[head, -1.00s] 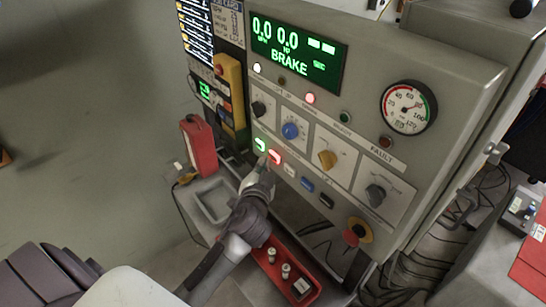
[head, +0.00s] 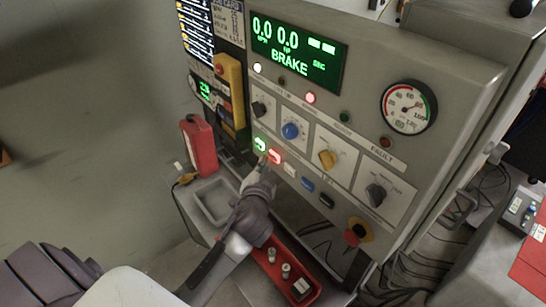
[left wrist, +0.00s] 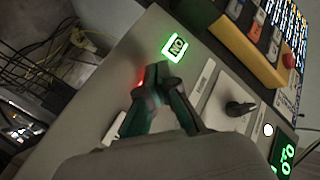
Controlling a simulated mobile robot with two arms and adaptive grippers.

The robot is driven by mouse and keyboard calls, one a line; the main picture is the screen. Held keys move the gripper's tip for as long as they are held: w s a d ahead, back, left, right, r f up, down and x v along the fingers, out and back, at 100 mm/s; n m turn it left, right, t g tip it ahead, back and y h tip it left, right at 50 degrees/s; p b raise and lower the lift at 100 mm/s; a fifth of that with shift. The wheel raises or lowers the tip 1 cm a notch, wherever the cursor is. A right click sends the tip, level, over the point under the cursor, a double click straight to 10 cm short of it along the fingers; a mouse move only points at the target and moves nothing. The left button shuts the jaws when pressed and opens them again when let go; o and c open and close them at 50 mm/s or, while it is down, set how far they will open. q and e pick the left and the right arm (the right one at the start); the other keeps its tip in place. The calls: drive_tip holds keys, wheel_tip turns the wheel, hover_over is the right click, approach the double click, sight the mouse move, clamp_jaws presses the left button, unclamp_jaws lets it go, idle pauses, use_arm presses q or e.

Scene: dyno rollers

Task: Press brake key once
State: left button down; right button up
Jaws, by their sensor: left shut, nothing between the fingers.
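The control panel (head: 440,75) has a row of keys along its lower part. A green-lit key (head: 260,144) is at the left end, with a red-lit key (head: 275,157) beside it; I cannot read which is labelled brake. The display (head: 297,52) reads BRAKE in green. My left gripper (head: 261,166) is shut and empty, its tips just below the red key; contact is unclear. In the left wrist view the tips (left wrist: 157,74) cover most of the red key, with a red glow (left wrist: 140,84) beside them. The green ON key (left wrist: 175,47) is clear there. My right gripper is not in view.
White, blue (head: 307,184) and black (head: 326,201) keys continue the row. Knobs (head: 290,131) sit above it, and a red mushroom button (head: 352,237) is low right. A grey tray (head: 212,205) and a red tray (head: 272,290) lie below the panel.

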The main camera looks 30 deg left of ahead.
use_arm(q)
drive_tip(key=shift+w+d, duration=0.1)
drive_tip(key=shift+w, duration=0.2)
drive_tip(key=shift+w+d, duration=0.15)
drive_tip(key=shift+w, duration=0.15)
idle(0.7)
drive_tip(key=shift+s, duration=0.15)
drive_tip(key=shift+s+a, duration=0.3)
drive_tip(key=shift+s, duration=0.3)
drive_tip(key=s, duration=0.1)
drive_tip(key=s+a, duration=0.1)
drive_tip(key=s, duration=0.1)
drive_tip(key=s+a, duration=0.1)
drive_tip(key=shift+s+p, duration=0.3)
drive_tip(key=shift+p, duration=0.05)
idle(0.8)
